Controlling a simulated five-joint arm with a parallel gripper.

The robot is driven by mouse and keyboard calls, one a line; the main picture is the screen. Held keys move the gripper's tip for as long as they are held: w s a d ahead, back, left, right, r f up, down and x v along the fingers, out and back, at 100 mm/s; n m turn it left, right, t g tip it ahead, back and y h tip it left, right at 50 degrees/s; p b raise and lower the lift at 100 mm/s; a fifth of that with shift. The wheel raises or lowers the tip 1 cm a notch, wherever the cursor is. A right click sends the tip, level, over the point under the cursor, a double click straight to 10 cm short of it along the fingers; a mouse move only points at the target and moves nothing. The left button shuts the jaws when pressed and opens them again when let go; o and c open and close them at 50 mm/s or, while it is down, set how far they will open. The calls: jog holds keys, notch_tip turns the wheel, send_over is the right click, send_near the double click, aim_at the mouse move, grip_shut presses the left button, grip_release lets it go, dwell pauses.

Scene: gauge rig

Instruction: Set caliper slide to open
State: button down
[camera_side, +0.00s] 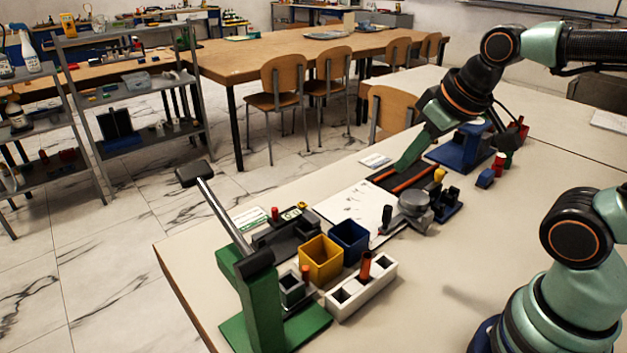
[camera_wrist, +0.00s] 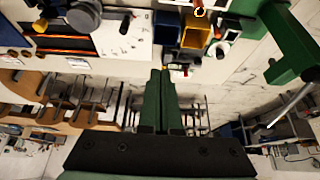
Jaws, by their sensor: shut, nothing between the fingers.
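My gripper (camera_side: 402,168) has green fingers pressed together and empty; in the side view its tips are over or close to a dark tray with orange-red strips (camera_side: 408,183). The wrist view shows the same fingers (camera_wrist: 160,72) pointing away from the camera. No part is plainly recognisable as the caliper slide. A dark block with a small display and a yellow knob (camera_side: 286,233) stands near the table's left edge, apart from the gripper; it may be the caliper. A yellow knob (camera_side: 439,175) stands at the strip tray's right end. I cannot tell the slide's position.
Yellow bin (camera_side: 321,262) and blue bin (camera_side: 350,240) stand in front of the white sheet (camera_side: 352,212). A green lever stand (camera_side: 262,300) rises at the near left. A round grey gauge (camera_side: 415,205) is right of the sheet. A blue fixture (camera_side: 462,150) stands behind.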

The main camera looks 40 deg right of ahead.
jog(key=c, duration=0.8)
grip_release()
jog(key=shift+w+r, duration=0.1)
jog(key=shift+w, duration=0.05)
jog(key=m+g, duration=0.6)
jog(key=m, duration=0.3)
send_over(274, 208)
notch_tip(274, 208, down, 8)
notch_tip(274, 208, down, 12)
jog(key=shift+r, duration=0.1)
grip_shut()
